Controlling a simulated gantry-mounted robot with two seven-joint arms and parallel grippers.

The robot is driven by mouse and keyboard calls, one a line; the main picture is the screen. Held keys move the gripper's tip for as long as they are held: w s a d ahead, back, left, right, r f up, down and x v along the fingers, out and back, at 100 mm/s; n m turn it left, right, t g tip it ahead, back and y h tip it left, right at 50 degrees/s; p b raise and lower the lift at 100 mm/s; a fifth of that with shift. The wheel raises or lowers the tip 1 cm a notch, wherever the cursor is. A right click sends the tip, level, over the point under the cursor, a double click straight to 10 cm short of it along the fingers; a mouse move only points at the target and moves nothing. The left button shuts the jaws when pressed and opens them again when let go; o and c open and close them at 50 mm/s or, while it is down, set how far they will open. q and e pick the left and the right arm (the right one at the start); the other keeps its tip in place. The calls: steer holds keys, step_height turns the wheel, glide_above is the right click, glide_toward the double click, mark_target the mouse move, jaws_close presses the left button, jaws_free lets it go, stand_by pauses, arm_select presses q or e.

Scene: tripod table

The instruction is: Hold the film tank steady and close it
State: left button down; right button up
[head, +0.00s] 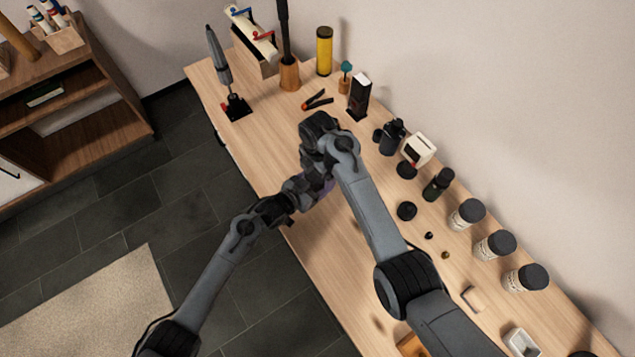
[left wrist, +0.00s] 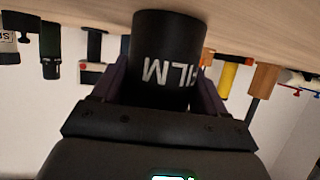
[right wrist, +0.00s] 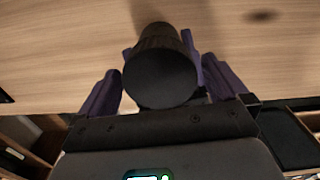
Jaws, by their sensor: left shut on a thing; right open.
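The film tank (left wrist: 168,40) is a black cylinder with white lettering, upside down in the left wrist view, standing at the table top. My left gripper (left wrist: 164,82) is shut around its sides, a purple finger on each side. In the right wrist view a smooth round black top (right wrist: 160,78) faces me, above the tank's dark body. My right gripper (right wrist: 163,72) is open, its purple fingers on either side of that top with gaps visible. Whether the top is a seated lid I cannot tell. In the head view my arms hide the tank.
The wooden table (head: 275,165) holds a black disc (head: 406,210), several black-capped jars (head: 495,244), a white-and-black device (head: 418,150), a dark bottle (head: 438,184) and a yellow cylinder (head: 324,50). Small dark pieces (head: 429,235) lie right of my right arm. The table's near-left stretch is clear.

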steer(key=shift+r, duration=2.15)
step_height(320, 180, up, 2)
steer(key=shift+r+n, duration=0.25)
steer(key=shift+n, duration=0.85)
steer(key=shift+r+n, duration=0.5)
steer(key=shift+n, duration=0.2)
steer(key=shift+f, duration=4)
steer(key=shift+c, duration=0.3)
